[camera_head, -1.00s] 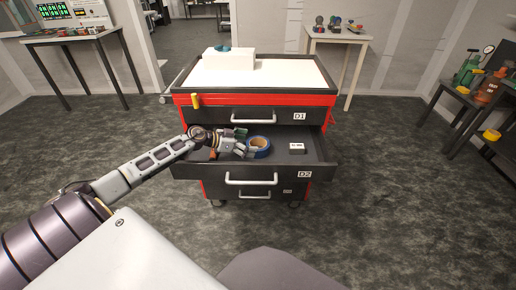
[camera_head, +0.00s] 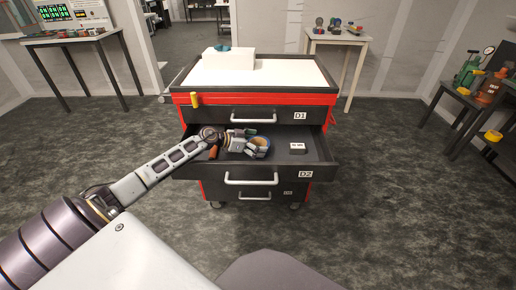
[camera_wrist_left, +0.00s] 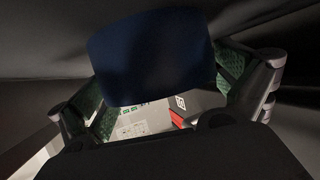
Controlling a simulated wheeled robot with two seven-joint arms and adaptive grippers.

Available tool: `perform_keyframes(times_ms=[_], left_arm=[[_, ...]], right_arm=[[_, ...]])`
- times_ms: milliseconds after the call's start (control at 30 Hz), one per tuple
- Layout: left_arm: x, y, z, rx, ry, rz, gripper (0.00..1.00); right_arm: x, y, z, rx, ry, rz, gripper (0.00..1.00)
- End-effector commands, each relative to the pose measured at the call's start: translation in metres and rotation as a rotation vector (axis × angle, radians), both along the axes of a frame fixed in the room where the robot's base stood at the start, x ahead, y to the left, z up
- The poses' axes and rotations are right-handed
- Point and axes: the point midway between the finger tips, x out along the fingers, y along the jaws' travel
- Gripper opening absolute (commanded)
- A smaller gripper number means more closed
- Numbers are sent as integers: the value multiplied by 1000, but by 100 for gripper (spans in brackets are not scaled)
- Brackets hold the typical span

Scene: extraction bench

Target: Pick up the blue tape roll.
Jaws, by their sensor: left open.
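The blue tape roll (camera_head: 264,143) lies in the open drawer D2 (camera_head: 250,171), left of its middle. In the left wrist view the roll (camera_wrist_left: 150,55) is a large dark blue shape between the two green-padded fingers. My left gripper (camera_head: 254,147) reaches in from the left and is open, with its fingers at the roll and partly covering it in the head view. Whether the pads touch the roll I cannot tell. My right gripper is not in view.
A small white box with a dark label (camera_head: 297,146) lies right of the roll in the drawer. An orange-brown handle (camera_head: 213,152) lies beside my left wrist. Drawer D1 (camera_head: 272,116) is shut above. The drawer's right part is mostly clear.

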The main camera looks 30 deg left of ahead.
Motion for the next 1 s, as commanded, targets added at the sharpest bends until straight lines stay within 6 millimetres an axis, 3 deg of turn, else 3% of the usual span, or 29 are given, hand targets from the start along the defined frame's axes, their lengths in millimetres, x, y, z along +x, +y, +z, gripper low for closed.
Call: perform_keyframes(times_ms=[300, 567, 1000], left_arm=[[0, 0, 0, 0, 0, 0, 99], [0, 0, 0, 0, 0, 0, 65], [-2, 2, 4, 1, -1, 1, 65]], right_arm=[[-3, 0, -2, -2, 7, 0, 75], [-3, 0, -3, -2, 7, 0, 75], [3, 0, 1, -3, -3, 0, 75]])
